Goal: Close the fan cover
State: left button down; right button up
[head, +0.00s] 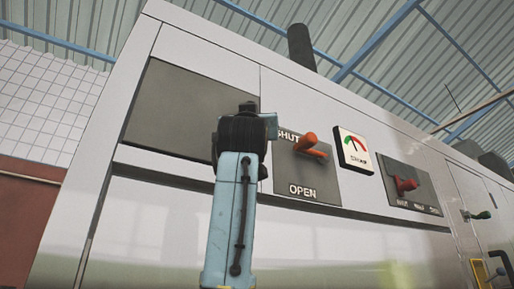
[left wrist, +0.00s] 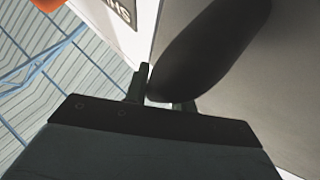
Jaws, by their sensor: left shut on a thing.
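My left gripper (head: 252,122) is raised against the machine front, between a dark grey panel (head: 165,105) and the SHUT/OPEN plate (head: 300,188). In the left wrist view its fingers (left wrist: 163,96) are shut on a dark rounded handle (left wrist: 215,42), which extends up and to the right from them. In the head view my gripper and wrist hide this handle. No label shows which part is the fan cover. An orange lever (head: 310,143) sticks out of the SHUT/OPEN plate just right of my gripper. My right gripper is in neither view.
A gauge (head: 353,151) and a red knob on a labelled plate (head: 404,185) are farther right. The pale machine face (head: 330,245) below is smooth and clear.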

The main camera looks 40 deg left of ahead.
pick_arm(q)
jog(key=c, duration=1.2)
grip_release()
jog(key=shift+s+a, duration=0.1)
jog(key=shift+a, duration=0.1)
jog(key=shift+o, duration=0.2)
jog(key=shift+d, duration=0.1)
jog(key=shift+d+f, duration=0.1)
jog(key=shift+f, duration=0.05)
jog(key=b+v, duration=0.7)
jog(key=v, duration=0.6)
